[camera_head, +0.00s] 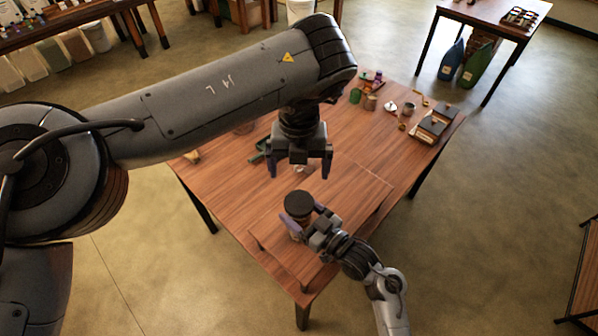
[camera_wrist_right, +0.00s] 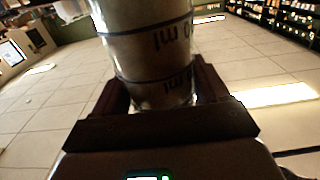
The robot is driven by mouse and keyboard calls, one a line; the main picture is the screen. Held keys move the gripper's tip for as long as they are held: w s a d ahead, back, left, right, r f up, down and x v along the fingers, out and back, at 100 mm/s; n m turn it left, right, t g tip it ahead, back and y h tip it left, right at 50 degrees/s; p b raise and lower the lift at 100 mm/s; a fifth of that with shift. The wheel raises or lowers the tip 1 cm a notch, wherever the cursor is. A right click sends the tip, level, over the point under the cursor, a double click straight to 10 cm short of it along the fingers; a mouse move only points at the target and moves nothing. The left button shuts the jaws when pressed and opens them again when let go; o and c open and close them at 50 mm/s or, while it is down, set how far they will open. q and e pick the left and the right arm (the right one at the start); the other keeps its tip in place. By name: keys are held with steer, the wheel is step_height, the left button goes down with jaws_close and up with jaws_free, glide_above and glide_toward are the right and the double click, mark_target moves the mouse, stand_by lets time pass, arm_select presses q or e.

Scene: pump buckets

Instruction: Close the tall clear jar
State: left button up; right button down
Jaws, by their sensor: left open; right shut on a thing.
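The tall clear jar (camera_head: 300,222) stands at the front part of the wooden table, with a dark round lid (camera_head: 298,204) on its top. I cannot tell whether the lid is fully seated. My right gripper (camera_head: 307,221) is shut around the jar's body from the lower right. The right wrist view shows the jar (camera_wrist_right: 155,55) between the fingers, with dark bands and "ml" markings; its top is out of that view. My left gripper (camera_head: 299,170) points down, open and empty, above and behind the lid, apart from it.
The wooden table (camera_head: 235,185) has a raised board (camera_head: 275,238) at its front. Dark-lidded boxes (camera_head: 431,130), a metal cup (camera_head: 409,109) and a green container (camera_head: 356,96) stand at the far right. A green item (camera_head: 259,150) lies left of my left gripper. My left arm hides part of the table's back.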

jaws_free()
steer(key=shift+s+d, duration=0.1)
steer(key=b+v, duration=0.1)
steer(key=v, duration=0.9)
steer(key=shift+s+d, duration=0.15)
steer(key=shift+d, duration=0.05)
stand_by(0.5)
